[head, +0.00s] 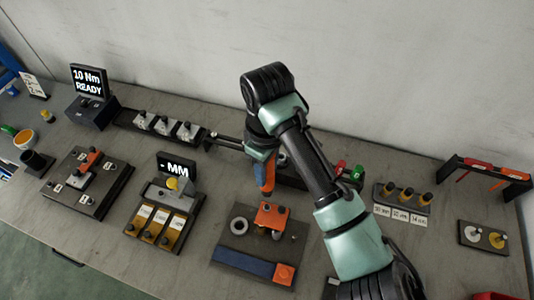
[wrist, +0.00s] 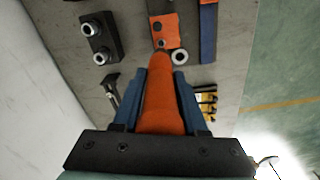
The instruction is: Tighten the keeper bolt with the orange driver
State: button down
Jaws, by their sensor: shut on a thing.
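My gripper (wrist: 160,80) is shut on the orange driver (wrist: 162,100), which points away from the wrist camera. In the head view my gripper (head: 261,160) hangs above the front middle of the bench with the driver (head: 268,181) below it. Beneath stands a dark fixture plate with an orange bracket (head: 271,215), a blue bar (head: 243,263) and a grey ring (head: 239,226). In the wrist view the driver's tip end overlaps the edge of the orange bracket (wrist: 165,29), near a small bolt. I cannot tell whether the tip touches it.
A display reading "10 Nm READY" (head: 88,80) stands at the back left. A fixture (head: 88,182) and an "MM" station (head: 177,168) stand left of my arm. A peg rack (head: 403,196) and a red-and-orange stand (head: 488,175) are at right.

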aim_at(267, 194)
jog(key=shift+s+r, duration=0.15)
jog(key=shift+s, duration=0.1)
jog(key=shift+p, duration=0.35)
jog(key=shift+w+f+b, duration=0.1)
jog(key=shift+f+b, duration=2.1)
jog(key=shift+f, duration=1.45)
jog(key=shift+p, duration=0.85)
jog(key=shift+f+b, duration=0.55)
jog(key=shift+f, duration=0.35)
jog(key=shift+s+f, duration=0.25)
jog(key=shift+f, duration=0.25)
dwell(1.3)
